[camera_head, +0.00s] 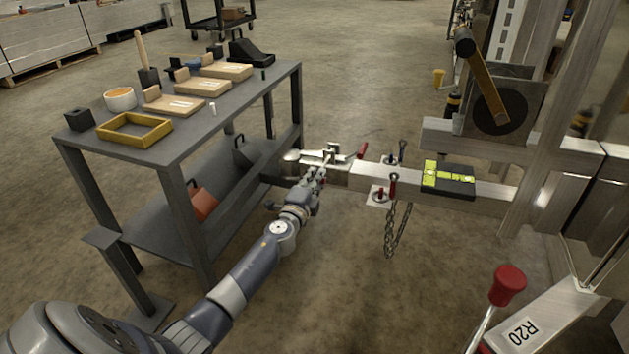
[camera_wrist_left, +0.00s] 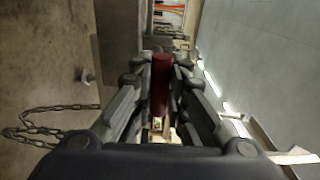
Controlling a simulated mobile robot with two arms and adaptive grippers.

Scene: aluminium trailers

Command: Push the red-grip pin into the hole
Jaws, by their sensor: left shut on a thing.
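My left gripper (camera_head: 318,175) reaches in beside the end of the aluminium drawbar (camera_head: 440,190). In the left wrist view, its fingers (camera_wrist_left: 162,72) are shut on a red grip (camera_wrist_left: 161,88), which stands between them. This looks like the grip of the red-grip pin; only a speck of red shows at the gripper in the head view. The pin's shaft and the hole are hidden, so I cannot tell how they line up. My right gripper is not in view.
A chain (camera_head: 397,230) hangs from the drawbar. A black and yellow-green box (camera_head: 448,179) sits on it. A grey table (camera_head: 190,140) with wooden blocks and tools stands left of my arm. A red-knobbed lever (camera_head: 507,286) is at lower right. Open floor lies below the drawbar.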

